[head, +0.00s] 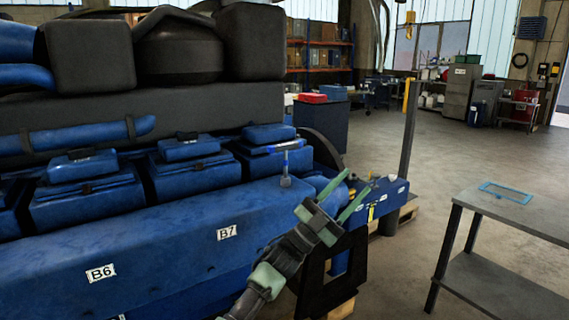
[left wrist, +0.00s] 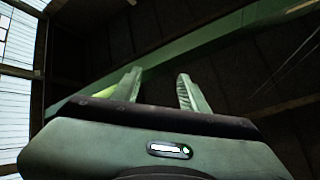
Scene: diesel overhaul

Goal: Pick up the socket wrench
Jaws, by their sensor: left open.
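The socket wrench (head: 285,167) stands upright on the top edge of the blue engine (head: 160,235), just above the B7 label. Its socket end is down and its blue handle lies level at the top. My left gripper (head: 357,180) is to the right of the wrench, apart from it, with its green fingers pointing up and to the right. The left wrist view also shows the left gripper (left wrist: 158,82), open with nothing between its fingers. That view faces the roof and does not show the wrench. My right gripper is in neither view.
A grey table (head: 515,207) with a blue rectangular outline on top stands at the right. The floor between engine and table is clear.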

